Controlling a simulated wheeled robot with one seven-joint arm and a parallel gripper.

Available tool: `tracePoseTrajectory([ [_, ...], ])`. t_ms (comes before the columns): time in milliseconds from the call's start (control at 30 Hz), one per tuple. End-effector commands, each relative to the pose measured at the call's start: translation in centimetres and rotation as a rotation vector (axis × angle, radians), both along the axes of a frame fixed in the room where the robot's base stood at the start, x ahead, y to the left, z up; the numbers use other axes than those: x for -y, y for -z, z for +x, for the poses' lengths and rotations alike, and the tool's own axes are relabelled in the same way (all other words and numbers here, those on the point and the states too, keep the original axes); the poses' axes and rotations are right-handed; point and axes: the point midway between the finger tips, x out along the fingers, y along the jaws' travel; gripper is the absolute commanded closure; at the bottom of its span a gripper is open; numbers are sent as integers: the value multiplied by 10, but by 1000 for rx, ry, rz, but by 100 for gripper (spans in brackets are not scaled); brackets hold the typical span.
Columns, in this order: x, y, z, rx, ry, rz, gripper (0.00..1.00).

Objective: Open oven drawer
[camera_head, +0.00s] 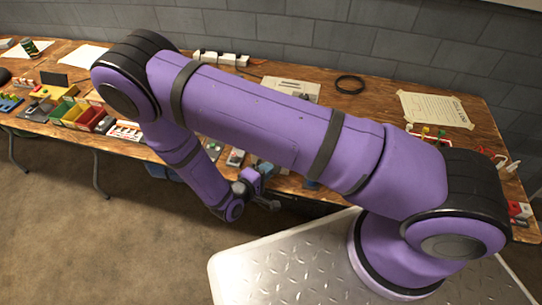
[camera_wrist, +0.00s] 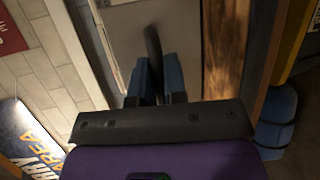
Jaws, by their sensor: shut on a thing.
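In the wrist view, a dark curved handle (camera_wrist: 153,45) stands out from a pale grey panel (camera_wrist: 125,18), which I take to be the oven drawer's front. My gripper (camera_wrist: 155,80) has its two blue-grey fingers on either side of the handle and is shut on it. The handle's lower part is hidden between the fingers. I cannot tell from this view whether the drawer is open at all. In the head view, my gripper (camera_head: 272,204) is small and dark at the table's front edge, and the drawer is not clearly visible there.
A long wooden table (camera_head: 385,108) runs along a grey block wall. It bears colored bins (camera_head: 80,113), papers (camera_head: 435,110) and a black ring (camera_head: 350,84). In the wrist view, a brown wooden strip (camera_wrist: 225,45) lies right of the panel and a blue object (camera_wrist: 275,130) at lower right.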

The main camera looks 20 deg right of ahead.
Motion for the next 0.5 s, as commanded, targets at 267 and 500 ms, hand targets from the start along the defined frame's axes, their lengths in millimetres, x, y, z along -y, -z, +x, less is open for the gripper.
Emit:
tracePoseTrajectory([
  [267,-5,0,-6,0,-2,3,100],
  [500,-4,0,-6,-1,-2,2,63],
])
